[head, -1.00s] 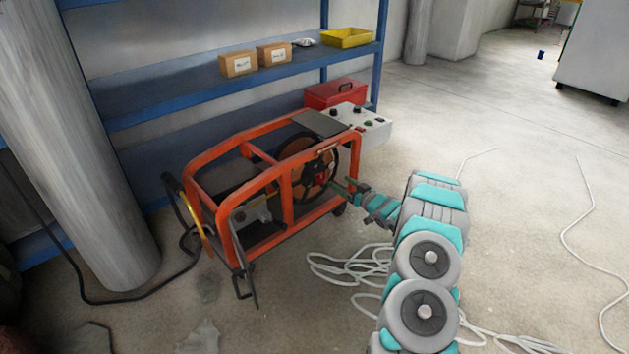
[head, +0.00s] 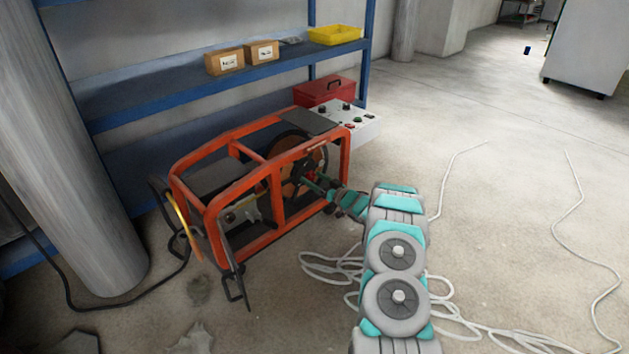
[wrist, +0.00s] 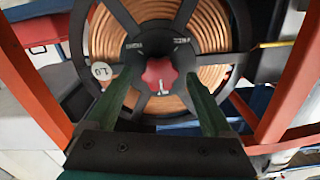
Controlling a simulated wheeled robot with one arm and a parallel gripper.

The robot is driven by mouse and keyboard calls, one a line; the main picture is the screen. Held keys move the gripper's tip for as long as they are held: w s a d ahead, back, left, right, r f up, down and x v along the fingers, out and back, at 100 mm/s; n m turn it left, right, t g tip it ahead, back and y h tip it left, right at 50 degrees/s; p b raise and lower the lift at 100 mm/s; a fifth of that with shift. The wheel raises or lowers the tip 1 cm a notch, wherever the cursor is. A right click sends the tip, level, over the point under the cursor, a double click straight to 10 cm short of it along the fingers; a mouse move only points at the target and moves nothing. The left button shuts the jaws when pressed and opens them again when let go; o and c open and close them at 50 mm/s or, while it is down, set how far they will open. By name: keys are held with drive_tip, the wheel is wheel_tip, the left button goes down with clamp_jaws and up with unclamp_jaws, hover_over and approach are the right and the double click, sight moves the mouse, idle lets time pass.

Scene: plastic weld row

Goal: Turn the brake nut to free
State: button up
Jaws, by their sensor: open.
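The brake nut (wrist: 158,76) is a red, lobed knob at the hub of a black-spoked reel (wrist: 156,20) wound with copper-coloured wire, in the wrist view. A small white mark shows just below the nut. My gripper (wrist: 160,88) is open, its two green fingers one on each side of the hub, with the nut between and beyond their tips. I cannot tell whether they touch it. In the head view my gripper (head: 312,184) reaches the reel side of the orange frame, and the nut is largely hidden.
The orange tube frame (head: 277,197) surrounds the reel, with bars close on both sides of my gripper. A grey control box (head: 362,128) stands behind. White cable (head: 330,268) lies coiled on the floor by my arm. Open floor lies to the right.

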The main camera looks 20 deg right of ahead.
drive_tip(key=c, duration=1.4)
